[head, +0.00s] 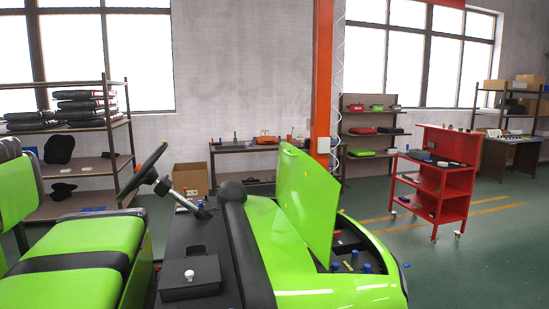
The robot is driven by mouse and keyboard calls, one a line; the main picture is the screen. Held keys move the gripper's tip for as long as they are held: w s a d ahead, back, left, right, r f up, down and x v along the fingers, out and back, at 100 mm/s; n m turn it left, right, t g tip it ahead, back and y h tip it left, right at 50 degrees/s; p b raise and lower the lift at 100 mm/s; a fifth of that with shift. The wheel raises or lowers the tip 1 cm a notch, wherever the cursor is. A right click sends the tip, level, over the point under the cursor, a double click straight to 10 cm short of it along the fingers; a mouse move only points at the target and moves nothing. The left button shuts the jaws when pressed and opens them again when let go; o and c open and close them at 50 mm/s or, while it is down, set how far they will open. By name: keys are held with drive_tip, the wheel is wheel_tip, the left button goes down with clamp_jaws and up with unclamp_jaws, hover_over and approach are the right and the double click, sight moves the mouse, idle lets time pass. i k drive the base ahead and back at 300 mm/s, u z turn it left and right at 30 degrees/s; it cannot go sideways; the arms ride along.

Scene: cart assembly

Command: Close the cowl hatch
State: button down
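The cowl hatch (309,200) is a flat bright green panel on the front of a green cart. It stands raised and tilted, with its upper edge high above the cowl (272,235). To its right the bay (350,252) under it is open and shows dark parts and several blue caps (366,268). Part of the bay is hidden behind the hatch. My gripper is not in the head view, so I cannot see where it is relative to the hatch.
The cart has a steering wheel (142,173), green seats (88,240) and a black box with a white knob (190,278). An orange column (322,80) stands behind the hatch. A red trolley (437,180) stands at the right.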

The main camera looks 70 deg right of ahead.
sight(308, 194)
drive_tip(key=z, duration=0.35)
drive_tip(key=i, duration=0.65)
drive_tip(key=z, duration=0.95)
drive_tip(key=i, duration=0.55)
drive_tip(key=z, duration=0.35)
